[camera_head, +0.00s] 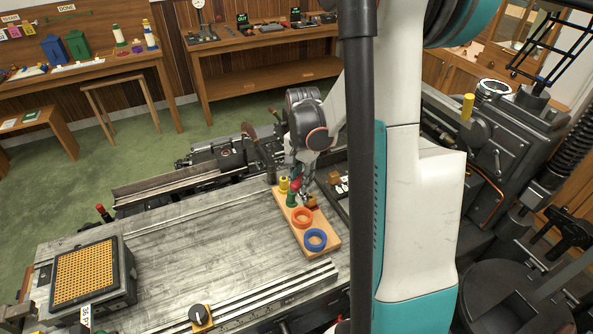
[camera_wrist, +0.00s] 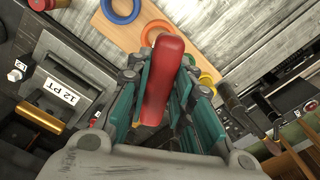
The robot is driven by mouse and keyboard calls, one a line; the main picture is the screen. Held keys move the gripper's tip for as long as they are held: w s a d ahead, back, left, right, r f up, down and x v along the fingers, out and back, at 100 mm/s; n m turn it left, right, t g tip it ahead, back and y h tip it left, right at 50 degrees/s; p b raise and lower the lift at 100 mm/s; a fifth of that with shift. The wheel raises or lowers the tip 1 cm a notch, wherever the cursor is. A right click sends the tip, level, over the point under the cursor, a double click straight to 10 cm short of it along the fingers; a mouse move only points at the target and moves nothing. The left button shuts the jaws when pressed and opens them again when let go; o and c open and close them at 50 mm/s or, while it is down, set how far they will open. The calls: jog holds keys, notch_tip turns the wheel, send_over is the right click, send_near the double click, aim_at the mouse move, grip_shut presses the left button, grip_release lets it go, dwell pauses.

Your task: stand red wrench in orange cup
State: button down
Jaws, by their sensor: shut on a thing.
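The red wrench (camera_wrist: 163,75) shows in the wrist view as a long red handle between the teal fingers of my gripper (camera_wrist: 165,80), which is shut on it. In the head view my gripper (camera_head: 307,178) is over the back end of a wooden board (camera_head: 326,229), and a small red part there (camera_head: 295,185) looks like the wrench. The orange cup (camera_head: 302,217) is a ring-like holder on the board, between a blue one and a green one. In the wrist view the orange cup (camera_wrist: 146,34) is partly hidden behind the wrench. The wrench's lower end is hidden.
On the board are the blue cup (camera_head: 315,239), green cup (camera_head: 291,200) and yellow cup (camera_head: 283,186). A block with an orange grid top (camera_head: 87,273) stands at the left of the metal table. A label "12 PT" (camera_wrist: 59,91) shows beside the board. The table's middle is clear.

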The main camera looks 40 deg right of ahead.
aim_at(301, 201)
jog(key=shift+s+r, duration=0.1)
jog(key=shift+s, duration=0.05)
jog(key=shift+a+f+b, duration=0.1)
jog(key=shift+f+b, duration=2.55)
jog(key=shift+f, duration=0.35)
jog(key=shift+f+b, duration=1.95)
jog(key=shift+b, duration=0.2)
jog(key=c, duration=1.3)
grip_release()
jog(key=shift+c, duration=0.2)
notch_tip(301, 201, up, 12)
